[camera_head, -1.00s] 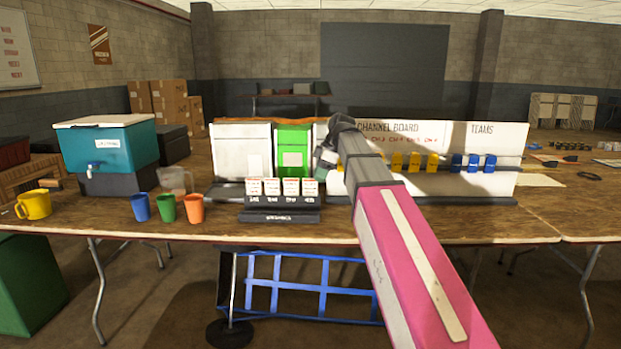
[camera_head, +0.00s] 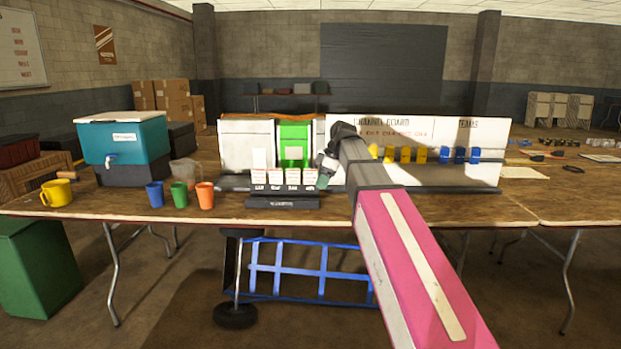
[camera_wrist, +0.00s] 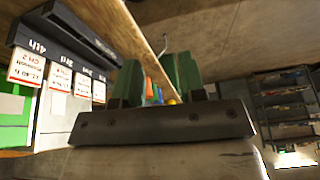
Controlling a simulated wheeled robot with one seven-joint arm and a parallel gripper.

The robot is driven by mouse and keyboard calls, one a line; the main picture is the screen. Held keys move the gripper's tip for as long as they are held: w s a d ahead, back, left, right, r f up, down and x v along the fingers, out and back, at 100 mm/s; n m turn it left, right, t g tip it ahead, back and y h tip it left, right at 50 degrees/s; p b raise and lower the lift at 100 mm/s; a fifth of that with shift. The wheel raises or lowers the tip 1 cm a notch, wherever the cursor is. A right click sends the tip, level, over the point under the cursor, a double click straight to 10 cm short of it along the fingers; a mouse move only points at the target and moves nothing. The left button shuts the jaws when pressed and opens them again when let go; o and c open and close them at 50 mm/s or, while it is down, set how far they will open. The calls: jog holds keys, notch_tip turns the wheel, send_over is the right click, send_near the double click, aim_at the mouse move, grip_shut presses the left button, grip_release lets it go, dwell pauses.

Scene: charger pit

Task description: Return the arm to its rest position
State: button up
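My arm reaches up from the lower right of the head view, with its pink link nearest the camera. My gripper (camera_head: 324,172) is at the far end and looks small there, in front of the white and green panels and by the right end of the card rack. In the wrist view my gripper (camera_wrist: 155,82) shows two green fingers standing apart, with nothing held between them. Through the gap I see distant cups. The card rack (camera_head: 283,202) with white cards stands on the table (camera_head: 330,221); it also shows upside down in the wrist view (camera_wrist: 72,38).
Blue (camera_head: 155,194), green (camera_head: 179,195) and orange (camera_head: 205,196) cups, a yellow mug (camera_head: 57,193) and a teal cooler (camera_head: 124,138) stand on the left. The channel board (camera_head: 420,132) with yellow and blue pieces stands on the right. A blue frame (camera_head: 305,268) is under the table.

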jog(key=s+d+f+m+h, duration=0.1)
jog(key=s+d+f+m, duration=0.4)
jog(key=f, duration=0.7)
jog(key=s+d+f+m+h, duration=0.2)
jog(key=s+d+f+m, duration=0.3)
jog(key=f, duration=0.7)
jog(key=s+d+f+m+h, duration=0.1)
jog(key=s+d+f+m, duration=0.4)
jog(key=f, duration=0.8)
jog(key=s+m, duration=0.1)
jog(key=s, duration=0.2)
jog(key=shift+s+m, duration=0.15)
jog(key=shift+m, duration=0.15)
jog(key=shift+f, duration=0.1)
